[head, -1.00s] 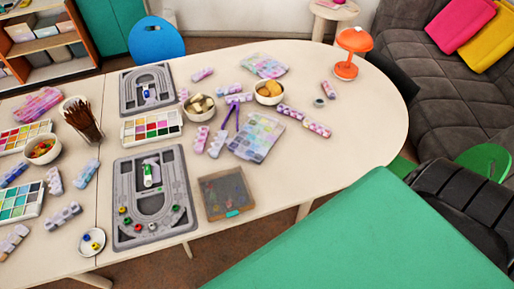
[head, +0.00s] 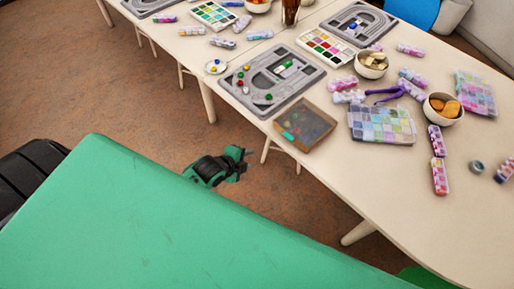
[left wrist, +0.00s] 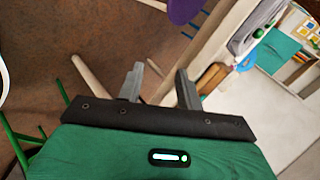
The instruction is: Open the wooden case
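The wooden case (head: 305,125) is a flat brown box lying near the table's front edge in the head view. Its lid appears shut, with dark see-through glazing and several colored spots beneath. A teal catch (head: 288,136) is on its near side. My left gripper (head: 241,163) is below and to the left of the case, off the table edge and apart from it. In the left wrist view its two grey fingers (left wrist: 159,72) stand apart with nothing between them. The case is not clearly visible there. My right gripper is out of view.
A grey bead board (head: 270,104) lies just left of the case. A pastel bead box (head: 382,124), purple pliers (head: 384,94) and bowls are to its right. The table edge (head: 345,180) runs diagonally in front. Open floor (head: 110,100) lies at left.

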